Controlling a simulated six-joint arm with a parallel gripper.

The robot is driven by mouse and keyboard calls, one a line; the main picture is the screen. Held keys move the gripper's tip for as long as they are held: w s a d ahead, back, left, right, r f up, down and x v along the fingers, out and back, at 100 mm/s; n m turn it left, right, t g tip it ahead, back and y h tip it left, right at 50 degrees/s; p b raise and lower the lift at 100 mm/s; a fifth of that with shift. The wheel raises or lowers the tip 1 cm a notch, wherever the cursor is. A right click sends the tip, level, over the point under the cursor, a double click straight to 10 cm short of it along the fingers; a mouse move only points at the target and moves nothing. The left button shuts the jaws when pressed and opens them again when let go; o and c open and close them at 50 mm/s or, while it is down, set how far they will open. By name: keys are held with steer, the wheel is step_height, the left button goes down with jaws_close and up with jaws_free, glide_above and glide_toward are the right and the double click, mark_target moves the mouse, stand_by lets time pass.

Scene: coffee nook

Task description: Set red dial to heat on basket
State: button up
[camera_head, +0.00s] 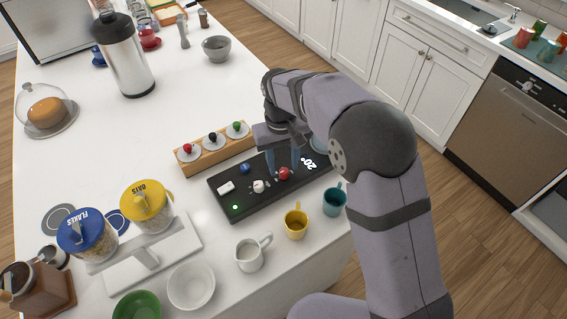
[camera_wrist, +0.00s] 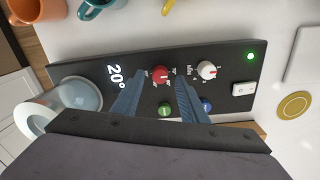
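The red dial (camera_head: 284,173) sits on the black control panel (camera_head: 222,207), near the lit 20° display (camera_head: 307,163). In the wrist view the red dial (camera_wrist: 160,74) shows between my fingertips, with small white markings around it that are too small to read. My gripper (camera_head: 283,164) is open and points down over the panel. In the wrist view its two blue fingers (camera_wrist: 159,82) lie either side of the red dial. I cannot tell whether they touch it. No basket can be clearly made out.
The panel also has a white dial (camera_wrist: 207,70), a green knob (camera_wrist: 165,112), a blue knob (camera_wrist: 207,105), a white switch (camera_wrist: 243,89) and a green light (camera_wrist: 250,56). A pale blue round vessel (camera_wrist: 78,94) stands at its end. Yellow (camera_head: 296,224) and teal (camera_head: 334,201) mugs stand in front.

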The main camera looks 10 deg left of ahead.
steer(key=shift+f, duration=0.85)
jaws_close()
steer(key=shift+m, duration=0.5)
steer(key=m, duration=0.4)
steer(key=shift+w+r+m+p, duration=0.1)
steer(key=shift+m+p, duration=0.2)
steer(key=shift+p, duration=0.1)
steer(key=m, duration=0.6)
steer(key=shift+d, duration=0.1)
